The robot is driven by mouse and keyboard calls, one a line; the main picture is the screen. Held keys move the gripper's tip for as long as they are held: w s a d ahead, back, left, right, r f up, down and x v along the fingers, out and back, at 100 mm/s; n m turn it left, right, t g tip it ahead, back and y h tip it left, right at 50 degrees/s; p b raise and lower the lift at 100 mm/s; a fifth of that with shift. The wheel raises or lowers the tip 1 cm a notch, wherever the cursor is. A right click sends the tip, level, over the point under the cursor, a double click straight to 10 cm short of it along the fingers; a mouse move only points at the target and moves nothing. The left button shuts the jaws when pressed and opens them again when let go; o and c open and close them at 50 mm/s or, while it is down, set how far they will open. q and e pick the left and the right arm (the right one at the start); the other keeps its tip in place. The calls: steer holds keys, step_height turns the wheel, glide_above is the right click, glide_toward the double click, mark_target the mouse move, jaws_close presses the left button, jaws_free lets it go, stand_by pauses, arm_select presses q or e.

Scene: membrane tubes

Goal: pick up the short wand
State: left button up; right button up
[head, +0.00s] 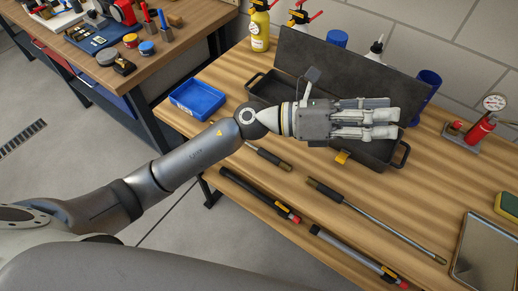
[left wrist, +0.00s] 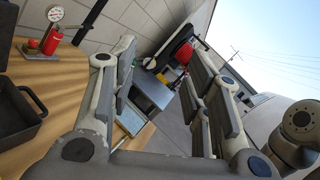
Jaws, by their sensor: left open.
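A short dark rod with a brass-coloured tip (head: 270,157) lies on the wooden bench, partly behind my left forearm; it looks like the short wand. A longer wand (head: 375,219) with a dark grip and grey shaft lies to its right. My left gripper (head: 394,120) is open and empty, held above the open black case, beyond and to the right of the short rod. In the left wrist view its fingers stand wide apart with nothing between them. My right gripper is not in view.
The open black case (head: 403,155) stands behind the wands. A black tube (head: 252,191) and a grey tube (head: 345,248), both red-tipped, lie along the front edge. A blue tray (head: 197,98) is at left, a metal tray (head: 486,252) at right. A red pump with gauge (head: 480,128) stands behind.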

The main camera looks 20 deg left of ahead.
arm_select(q)
step_height(320, 180, down, 8)
steer(key=s+m+g+y, duration=0.2)
steer(key=m+g+y, duration=0.25)
steer(key=m, duration=0.25)
steer(key=m+t+y, duration=0.1)
steer(key=m+y, duration=0.4)
steer(key=y, duration=1)
glide_toward(259, 149)
step_height(259, 149, down, 3)
steer(key=shift+s+a+f+y+p, duration=0.1)
steer(key=shift+y+p, duration=0.15)
steer(key=shift+p, duration=0.45)
steer(key=f, duration=0.1)
steer(key=f+p, duration=0.1)
steer(key=f, duration=0.1)
steer(key=f+p, duration=0.1)
steer(key=f, duration=0.1)
steer(key=shift+d+f, duration=0.2)
steer(key=shift+d, duration=0.05)
steer(key=shift+f, duration=0.3)
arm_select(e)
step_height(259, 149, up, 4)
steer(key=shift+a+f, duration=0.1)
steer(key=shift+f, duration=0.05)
arm_select(q)
steer(key=shift+c, duration=0.4)
